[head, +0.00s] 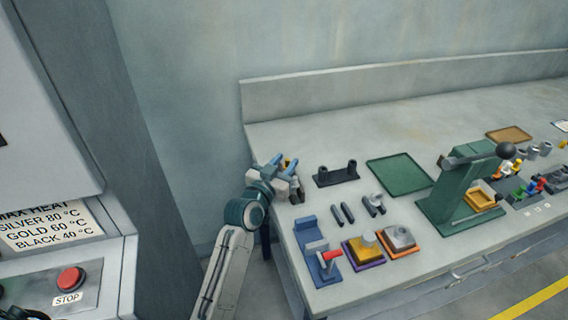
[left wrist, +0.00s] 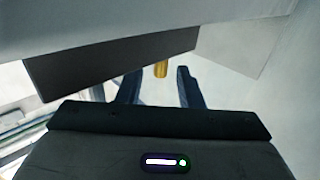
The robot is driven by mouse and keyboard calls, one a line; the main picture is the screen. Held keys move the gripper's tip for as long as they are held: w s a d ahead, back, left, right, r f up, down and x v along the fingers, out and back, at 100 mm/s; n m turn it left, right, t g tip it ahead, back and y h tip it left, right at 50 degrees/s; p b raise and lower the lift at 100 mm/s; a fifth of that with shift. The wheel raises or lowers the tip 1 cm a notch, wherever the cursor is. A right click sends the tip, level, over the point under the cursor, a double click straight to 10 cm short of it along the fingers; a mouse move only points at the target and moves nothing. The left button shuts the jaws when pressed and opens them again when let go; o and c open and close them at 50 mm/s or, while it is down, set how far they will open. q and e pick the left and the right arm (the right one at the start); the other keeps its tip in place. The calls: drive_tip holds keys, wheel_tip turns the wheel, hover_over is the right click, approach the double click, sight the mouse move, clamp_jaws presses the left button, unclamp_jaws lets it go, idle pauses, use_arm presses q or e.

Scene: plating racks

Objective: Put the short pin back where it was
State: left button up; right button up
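My left gripper (head: 284,162) is over the left end of the bench, its blue fingers apart. A small gold-yellow peg-like piece (left wrist: 161,69) shows between the fingers (left wrist: 158,85) in the left wrist view, with a gap on each side. The yellow piece (head: 289,162) also shows by the fingertips in the head view; I cannot tell whether it is the short pin. Its lower part is hidden. A black stand (head: 337,178) with two upright dark posts is to the right of the gripper. My right gripper is not in view.
In front are a blue fixture with a red handle (head: 318,262), a yellow block (head: 363,249) and an orange-based block (head: 398,240). A green press (head: 462,190) stands to the right.

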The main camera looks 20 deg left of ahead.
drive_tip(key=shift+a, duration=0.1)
